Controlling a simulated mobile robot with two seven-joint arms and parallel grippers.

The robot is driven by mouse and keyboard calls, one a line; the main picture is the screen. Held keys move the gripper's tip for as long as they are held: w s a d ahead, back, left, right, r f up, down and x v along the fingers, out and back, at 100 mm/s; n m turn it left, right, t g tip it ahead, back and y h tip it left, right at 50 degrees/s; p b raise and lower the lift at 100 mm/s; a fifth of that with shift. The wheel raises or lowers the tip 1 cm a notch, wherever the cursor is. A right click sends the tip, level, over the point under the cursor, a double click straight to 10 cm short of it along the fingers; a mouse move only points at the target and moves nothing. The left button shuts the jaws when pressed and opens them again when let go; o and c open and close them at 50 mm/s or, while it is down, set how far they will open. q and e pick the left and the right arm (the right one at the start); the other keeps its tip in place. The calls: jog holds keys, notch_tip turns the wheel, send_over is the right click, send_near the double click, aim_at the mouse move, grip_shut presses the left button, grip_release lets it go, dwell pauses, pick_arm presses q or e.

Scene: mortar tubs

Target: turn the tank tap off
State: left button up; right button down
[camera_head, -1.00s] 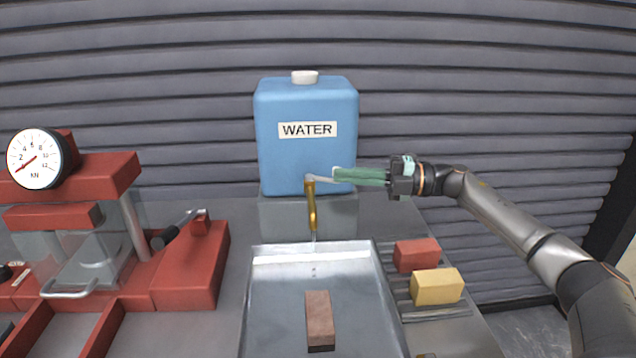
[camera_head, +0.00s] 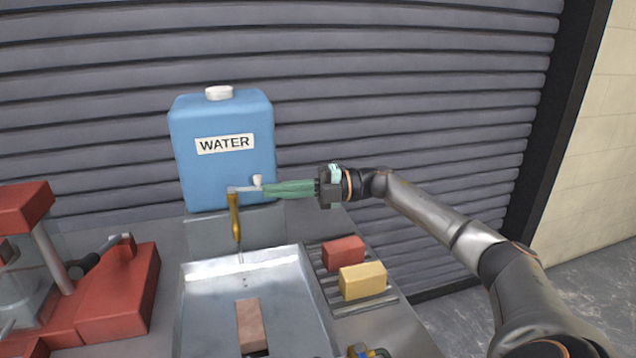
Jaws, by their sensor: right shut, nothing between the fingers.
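The blue water tank (camera_head: 222,170), labelled WATER, stands at the back of the bench. Its brass tap (camera_head: 235,216) hangs from the tank front, with a grey lever (camera_head: 243,189) pointing right and a white end knob (camera_head: 258,181). A thin stream of water (camera_head: 240,257) shows under the spout, above the metal tray. My right gripper (camera_head: 266,190), with green fingers, is shut and empty. Its fingertips are at the lever's right end, beside the knob; I cannot tell whether they touch it. My left gripper is not in view.
A metal tray (camera_head: 190,310) under the tap holds a brown brick (camera_head: 250,326). A red block (camera_head: 343,252) and a yellow block (camera_head: 362,280) lie on a rack to the right. A red press (camera_head: 122,295) stands at the left. A ribbed wall is behind.

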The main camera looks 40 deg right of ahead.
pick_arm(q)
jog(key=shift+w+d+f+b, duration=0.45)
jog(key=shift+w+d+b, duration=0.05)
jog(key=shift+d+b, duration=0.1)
pick_arm(e)
jog(key=d, duration=0.9)
jog(key=shift+s+f, duration=0.15)
jog(key=shift+s, duration=0.3)
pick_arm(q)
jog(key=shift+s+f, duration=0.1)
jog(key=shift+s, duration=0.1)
pick_arm(e)
jog(key=shift+d, duration=0.1)
